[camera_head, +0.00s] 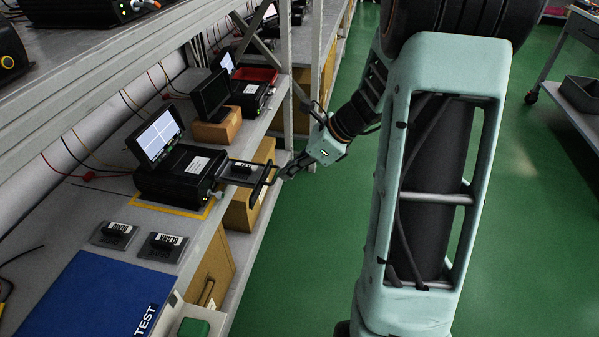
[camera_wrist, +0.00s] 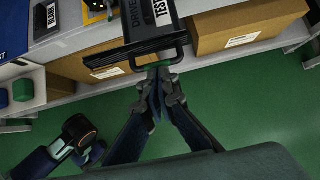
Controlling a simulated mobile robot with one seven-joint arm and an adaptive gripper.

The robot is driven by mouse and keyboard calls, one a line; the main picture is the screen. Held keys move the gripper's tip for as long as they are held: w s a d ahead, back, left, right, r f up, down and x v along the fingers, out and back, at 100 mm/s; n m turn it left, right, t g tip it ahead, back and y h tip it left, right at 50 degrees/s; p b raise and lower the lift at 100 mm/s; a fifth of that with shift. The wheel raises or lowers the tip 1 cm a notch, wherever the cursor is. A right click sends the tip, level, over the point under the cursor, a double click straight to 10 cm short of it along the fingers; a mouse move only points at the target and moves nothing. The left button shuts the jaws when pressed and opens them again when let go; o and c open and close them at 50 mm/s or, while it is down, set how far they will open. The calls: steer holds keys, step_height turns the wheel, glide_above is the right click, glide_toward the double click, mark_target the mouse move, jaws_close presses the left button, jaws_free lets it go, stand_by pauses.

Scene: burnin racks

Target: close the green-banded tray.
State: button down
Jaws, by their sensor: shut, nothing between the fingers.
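The tray (camera_head: 243,170) sticks out from the front of a black test unit (camera_head: 180,176) on the shelf, so it stands open. It carries a labelled dark block and ends in a black bar handle (camera_head: 269,174). In the wrist view the tray (camera_wrist: 134,48) shows at the top, with a little green by its handle (camera_wrist: 182,51). My gripper (camera_head: 284,174) is shut and empty, just outside the handle. In the wrist view its fingertips (camera_wrist: 158,74) point at the middle of the handle. I cannot tell whether they touch it.
Two small labelled blocks (camera_head: 166,241) and a blue TEST mat (camera_head: 100,297) lie on the near shelf. Cardboard boxes (camera_head: 250,205) stand below the tray. A rack post (camera_head: 287,75) rises behind my gripper. The green aisle floor (camera_head: 300,270) is clear.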

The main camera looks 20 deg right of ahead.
mark_target(233, 165)
stand_by(0.3)
steer(key=w+a+p, duration=0.1)
steer(key=w+a, duration=0.1)
steer(key=a, duration=0.1)
steer(key=w+a+p, duration=0.1)
steer(key=w+a, duration=0.2)
steer(key=a, duration=0.1)
steer(key=w+a+p, duration=0.2)
steer(key=a, duration=0.2)
steer(key=shift+w, duration=0.4)
